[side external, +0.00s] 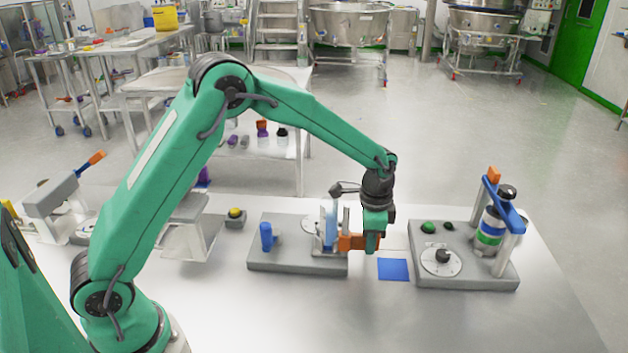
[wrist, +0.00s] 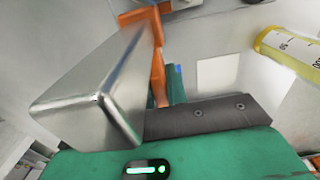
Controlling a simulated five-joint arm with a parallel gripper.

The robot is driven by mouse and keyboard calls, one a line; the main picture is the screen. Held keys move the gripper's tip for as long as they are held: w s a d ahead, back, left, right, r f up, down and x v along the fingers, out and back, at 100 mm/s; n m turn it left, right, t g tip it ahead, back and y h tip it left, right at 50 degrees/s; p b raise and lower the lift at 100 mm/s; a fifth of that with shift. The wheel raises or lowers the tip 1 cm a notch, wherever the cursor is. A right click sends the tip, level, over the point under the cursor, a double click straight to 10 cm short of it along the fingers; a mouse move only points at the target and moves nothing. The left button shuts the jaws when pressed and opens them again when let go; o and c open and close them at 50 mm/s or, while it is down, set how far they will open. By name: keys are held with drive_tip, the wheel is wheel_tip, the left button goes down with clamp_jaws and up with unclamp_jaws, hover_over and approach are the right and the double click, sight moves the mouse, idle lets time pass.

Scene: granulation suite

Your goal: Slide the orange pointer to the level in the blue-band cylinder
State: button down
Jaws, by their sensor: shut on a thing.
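The orange pointer (side external: 358,241) is at the front right of the left grey base, beside a pale blue upright column (side external: 330,225). My gripper (side external: 373,242) is at its right end, pointing down, shut on it. In the wrist view the orange pointer (wrist: 157,60) runs between a shiny metal block and a dark jaw part. A yellow-banded graduated cylinder (wrist: 288,50) lies across the right of that view. I cannot make out a clear blue band or liquid level there; in the side view the arm and column partly hide this area.
The table front is clear.

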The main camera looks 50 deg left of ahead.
drive_tip(key=shift+w+r, duration=0.1)
drive_tip(key=shift+r, duration=2.9)
idle(0.3)
drive_tip(key=c, duration=1.4)
unclamp_jaws()
drive_tip(key=shift+c, duration=0.2)
wheel_tip(320, 180, up, 7)
